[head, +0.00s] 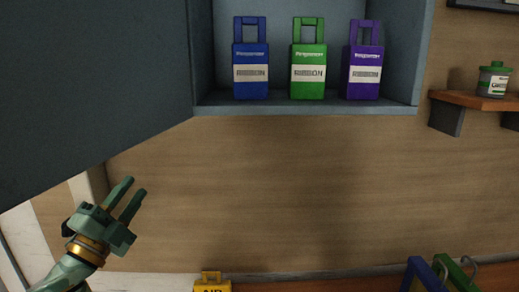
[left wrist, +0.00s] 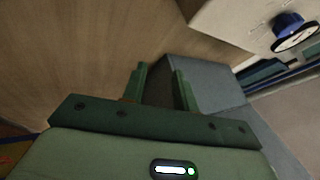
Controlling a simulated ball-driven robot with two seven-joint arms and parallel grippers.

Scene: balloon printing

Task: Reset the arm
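My left gripper (head: 127,199) is at the lower left of the head view, in front of the wooden wall and below the open cabinet door. Its two fingers are apart with nothing between them. The left wrist view also shows the gripper (left wrist: 159,85) with its fingers spread and empty, and a grey panel beyond them. My right gripper is not in either view.
The open cabinet (head: 304,108) holds blue (head: 251,72), green (head: 309,74) and purple (head: 363,73) ribbon cartridges. Its door (head: 90,80) hangs open at left. A yellow AIR item (head: 212,285) stands below. A wooden shelf (head: 470,99) holds a green-lidded can (head: 494,80).

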